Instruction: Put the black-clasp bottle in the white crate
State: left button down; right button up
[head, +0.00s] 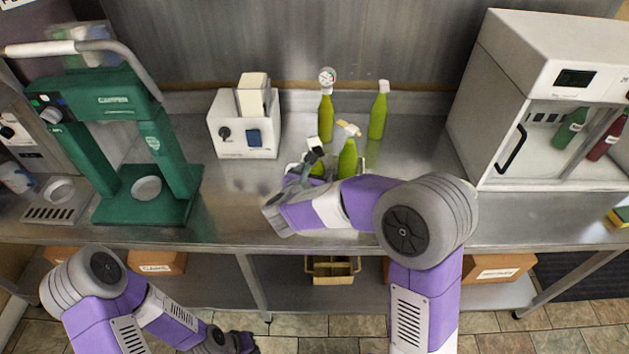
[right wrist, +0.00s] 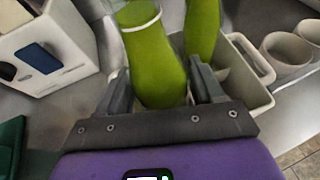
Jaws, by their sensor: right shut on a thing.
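My right gripper (right wrist: 152,95) is shut on a green bottle (right wrist: 158,65), with one finger on each side of its body. In the head view this bottle (head: 318,169) shows a black clasp and white cap at its top, and my right gripper (head: 300,176) partly hides it. The white crate (right wrist: 258,98), with a handle and compartments, is just right of the held bottle in the right wrist view; my arm mostly hides it in the head view. My left gripper (head: 236,343) hangs low in front of the counter; its jaws are unclear.
Another green bottle (head: 347,158) with a tan top stands close right of the held one. Two more green bottles, one with a gauge (head: 326,114) and one with a white cap (head: 378,114), stand behind. A white device (head: 243,137) is at left. Pale cups (right wrist: 285,52) stand beyond the crate.

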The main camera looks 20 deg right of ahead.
jog(key=shift+f, duration=0.9)
jog(key=shift+f, duration=0.1)
jog(key=shift+f+b, duration=0.15)
jog(key=shift+b, duration=0.25)
jog(key=o, duration=1.5)
jog(key=shift+o, duration=0.2)
jog(key=shift+s+a+r+p, duration=0.1)
jog(key=shift+a+r+p, duration=0.05)
jog(key=shift+r+p, duration=0.2)
jog(key=p+v, duration=0.1)
jog(key=v, duration=1)
jog(key=shift+s, duration=0.3)
jog(key=shift+a, duration=0.1)
